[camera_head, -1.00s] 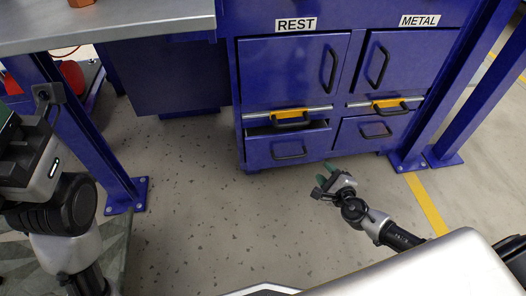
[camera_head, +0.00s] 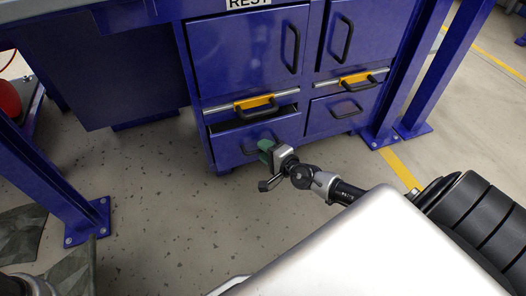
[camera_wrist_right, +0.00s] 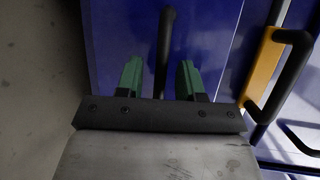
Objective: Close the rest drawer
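The rest drawer (camera_head: 229,147) is the lower-left blue drawer under the REST label, and it stands slightly open with a dark gap along its top edge. My right gripper (camera_head: 265,166) is just in front of the drawer. In the right wrist view, its green fingers (camera_wrist_right: 160,79) are apart, and the black handle (camera_wrist_right: 166,45) appears between them, farther ahead. I cannot tell whether anything touches. My left gripper is not in view.
A yellow latch with a black handle (camera_head: 258,104) sits above the drawer, under the tall REST door (camera_head: 245,50). The metal drawer (camera_head: 330,113) is to the right. Blue posts (camera_head: 45,185) flank the cabinet. The floor (camera_head: 150,210) left of my gripper is clear.

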